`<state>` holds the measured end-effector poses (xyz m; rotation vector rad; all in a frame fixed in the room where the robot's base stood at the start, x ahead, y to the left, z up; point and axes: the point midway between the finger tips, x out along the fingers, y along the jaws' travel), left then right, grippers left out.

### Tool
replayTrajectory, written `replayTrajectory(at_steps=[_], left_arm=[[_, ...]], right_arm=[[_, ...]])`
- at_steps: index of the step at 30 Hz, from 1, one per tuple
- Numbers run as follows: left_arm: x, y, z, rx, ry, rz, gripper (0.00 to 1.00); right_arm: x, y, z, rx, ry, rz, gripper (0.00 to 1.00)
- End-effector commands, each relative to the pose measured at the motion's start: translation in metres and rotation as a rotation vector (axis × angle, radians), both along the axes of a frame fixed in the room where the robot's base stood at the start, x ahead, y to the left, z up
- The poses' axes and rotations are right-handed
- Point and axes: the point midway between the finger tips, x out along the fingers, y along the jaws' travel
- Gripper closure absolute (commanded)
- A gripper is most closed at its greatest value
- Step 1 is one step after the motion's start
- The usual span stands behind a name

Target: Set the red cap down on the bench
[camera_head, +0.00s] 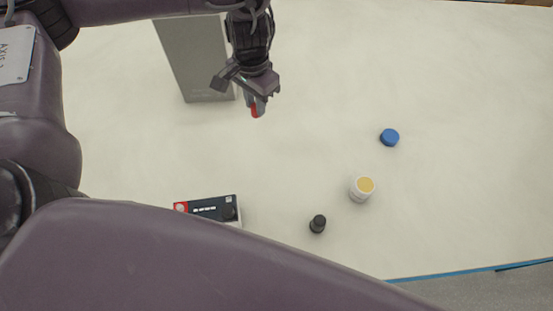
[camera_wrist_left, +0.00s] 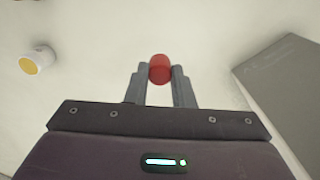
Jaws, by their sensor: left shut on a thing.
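The red cap (camera_wrist_left: 160,68) is between the fingertips of my left gripper (camera_wrist_left: 160,76) in the left wrist view. The gripper is shut on it. In the head view my left gripper (camera_head: 256,108) hangs over the upper middle of the bench (camera_head: 310,100), and only a small red part of the cap (camera_head: 255,110) shows between its fingers. I cannot tell the exact gap between the cap and the bench. My right gripper is not in view.
A grey box (camera_head: 193,60) stands just left of the gripper. A blue cap (camera_head: 390,137), a white jar with a yellow top (camera_head: 361,188) and a small black knob-like piece (camera_head: 318,223) are to the right. A dark-faced device (camera_head: 210,207) lies at lower left. The bench between is clear.

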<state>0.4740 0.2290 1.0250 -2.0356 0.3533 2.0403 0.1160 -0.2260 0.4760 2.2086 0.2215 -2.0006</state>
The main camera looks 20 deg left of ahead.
Motion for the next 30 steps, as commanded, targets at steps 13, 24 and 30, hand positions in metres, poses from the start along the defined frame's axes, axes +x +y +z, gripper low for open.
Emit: replayTrajectory(at_steps=[13, 24, 30], left_arm=[[-0.002, -0.001, -0.123, -0.001, 0.006, 0.006, 0.98], [-0.002, -0.001, -0.165, -0.001, 0.004, 0.005, 0.98], [-0.001, -0.001, -0.181, 0.000, 0.002, 0.004, 0.98]], right_arm=[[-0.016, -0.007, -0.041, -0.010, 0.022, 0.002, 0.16], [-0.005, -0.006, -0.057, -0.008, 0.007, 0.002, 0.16], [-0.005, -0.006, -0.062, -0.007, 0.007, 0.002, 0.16]])
